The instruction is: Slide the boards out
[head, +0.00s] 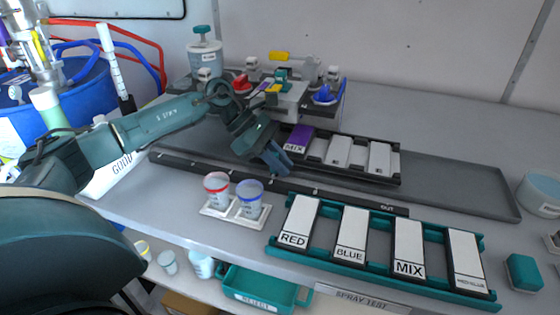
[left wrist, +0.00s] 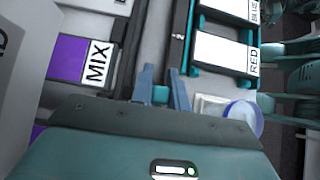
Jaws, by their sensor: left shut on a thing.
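My left gripper (head: 276,160) reaches down over the table just left of the purple MIX board. A black rack (head: 398,168) holds the purple MIX board (head: 299,138) and several white-faced boards (head: 339,151). In front, a teal rack (head: 455,289) holds boards labelled RED (head: 298,222), BLUE (head: 350,236), MIX (head: 408,249) and RED/BLUE (head: 466,262). A long black rail (head: 330,194) marked OUT runs between the racks. My right gripper is not in view.
Two cups with red (head: 216,187) and blue (head: 250,197) rims stand left of the teal rack. A machine (head: 290,85) with coloured valves stands behind. A grey tray (head: 455,184) lies right of the black rack. Blue drums (head: 90,95) stand at left.

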